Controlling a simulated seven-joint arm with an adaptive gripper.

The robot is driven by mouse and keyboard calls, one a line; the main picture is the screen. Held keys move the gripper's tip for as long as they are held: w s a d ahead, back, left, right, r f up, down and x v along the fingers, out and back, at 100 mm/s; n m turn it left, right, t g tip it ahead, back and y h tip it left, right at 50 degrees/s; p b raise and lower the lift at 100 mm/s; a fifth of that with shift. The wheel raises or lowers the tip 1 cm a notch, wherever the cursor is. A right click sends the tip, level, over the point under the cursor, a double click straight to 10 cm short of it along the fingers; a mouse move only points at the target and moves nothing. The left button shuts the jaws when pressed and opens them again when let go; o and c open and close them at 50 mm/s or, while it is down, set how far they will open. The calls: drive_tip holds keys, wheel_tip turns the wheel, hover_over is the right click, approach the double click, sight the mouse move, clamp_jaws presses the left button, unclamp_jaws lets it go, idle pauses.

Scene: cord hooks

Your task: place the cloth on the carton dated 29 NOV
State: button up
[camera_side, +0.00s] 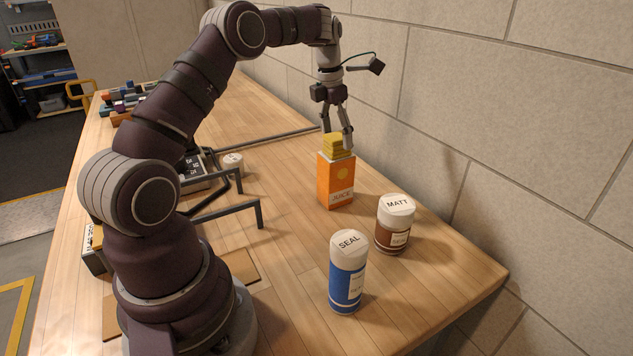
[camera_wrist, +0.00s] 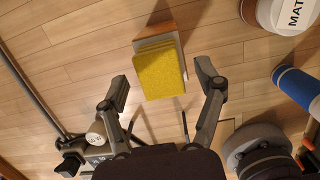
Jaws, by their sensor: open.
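The cloth (camera_side: 334,147) is a folded yellow stack lying on top of an orange juice carton (camera_side: 336,182), which stands upright on the wooden bench. In the wrist view the cloth (camera_wrist: 160,72) covers most of the carton's top, with a pale edge and the orange side (camera_wrist: 155,32) of the carton showing beyond it. No date can be read on the carton. My gripper (camera_side: 338,134) is just above the cloth, pointing down. In the wrist view its open fingers (camera_wrist: 162,80) stand apart on either side of the cloth, with gaps visible.
A brown jar marked MATT (camera_side: 393,232) and a blue one marked SEAL (camera_side: 347,283) stand in front of the carton. Dark rail frames (camera_side: 258,214), a small white-topped round item (camera_side: 232,158) and a labelled dark box (camera_side: 190,182) lie left. A block wall is close on the right.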

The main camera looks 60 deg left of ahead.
sight(333, 138)
drive_tip(key=shift+m, duration=0.4)
drive_tip(key=r, duration=0.4)
drive_tip(key=s+r, duration=0.1)
drive_tip(key=r, duration=0.2)
drive_tip(key=shift+d, duration=0.2)
drive_tip(key=s+d+r+m+t+y, duration=0.1)
drive_tip(key=s+d+r+m, duration=0.15)
drive_tip(key=m, duration=0.35)
drive_tip(key=s+d+r+m, duration=0.1)
drive_tip(key=d+r+m, duration=0.1)
drive_tip(key=d+m, duration=0.3)
drive_tip(key=s+d+f+m+t, duration=0.1)
drive_tip(key=s+d+m, duration=0.2)
drive_tip(key=m, duration=0.5)
drive_tip(key=s+d+f+m+t, duration=0.1)
drive_tip(key=s+d+f+m, duration=0.1)
drive_tip(key=s+m, duration=0.3)
drive_tip(key=s+d+f+m+h, duration=0.1)
drive_tip(key=s+d+m, duration=0.3)
drive_tip(key=m, duration=0.7)
drive_tip(key=shift+f+t, duration=0.15)
drive_tip(key=shift+t, duration=0.25)
